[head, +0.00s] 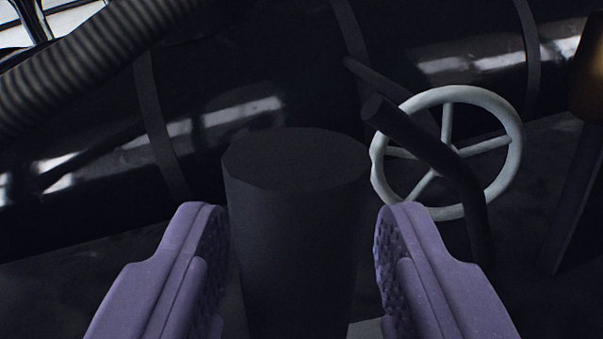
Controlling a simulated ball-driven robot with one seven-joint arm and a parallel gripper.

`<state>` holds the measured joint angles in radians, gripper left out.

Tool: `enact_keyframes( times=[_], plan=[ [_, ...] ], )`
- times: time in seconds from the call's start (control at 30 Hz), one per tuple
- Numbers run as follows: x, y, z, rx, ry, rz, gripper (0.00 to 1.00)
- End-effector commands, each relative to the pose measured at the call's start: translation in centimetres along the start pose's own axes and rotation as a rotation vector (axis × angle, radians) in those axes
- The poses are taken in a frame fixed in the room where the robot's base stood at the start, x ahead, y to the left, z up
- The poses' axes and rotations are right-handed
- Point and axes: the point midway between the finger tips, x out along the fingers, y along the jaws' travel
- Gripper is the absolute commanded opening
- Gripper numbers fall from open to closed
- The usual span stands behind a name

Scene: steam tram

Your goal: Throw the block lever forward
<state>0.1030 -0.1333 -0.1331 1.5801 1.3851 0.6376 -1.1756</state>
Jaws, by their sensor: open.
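My gripper (300,214) is open, with its two purple fingers low in the head view. A thick dark cylinder with a flat, faceted top (296,160) stands upright between the fingers. Narrow gaps show at both sides, and no finger clearly touches it. A bent dark bar (425,150) with a blunt round end is to the right, beyond the right finger. No label shows, so I cannot tell for certain which of these is the block lever. The lower end of the cylinder is out of the picture.
A pale spoked handwheel (511,165) stands behind the bent bar. A glossy black boiler-like barrel with bands (225,108) fills the background. A ribbed hose (75,70) crosses the upper left. A dark post (568,200) with a brassy part is at the right edge.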

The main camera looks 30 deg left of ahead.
Motion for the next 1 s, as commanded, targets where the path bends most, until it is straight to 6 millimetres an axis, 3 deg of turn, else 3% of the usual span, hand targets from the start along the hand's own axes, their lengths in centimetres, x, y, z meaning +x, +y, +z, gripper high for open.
enact_keyframes(
  times=[0.33,0.5,0.57,0.83,1.0],
  plan=[
    [0.7,0.0,0.0,0.001,0.001,0.001,0.49],
    [0.7,0.0,0.0,0.001,0.001,0.001,0.10],
    [0.7,0.0,0.0,0.001,0.001,0.001,0.00],
    [0.6,-0.2,0.2,-0.012,0.003,0.000,0.00],
    [0.3,-1.5,0.6,-0.069,0.016,-0.004,0.00]
  ],
)
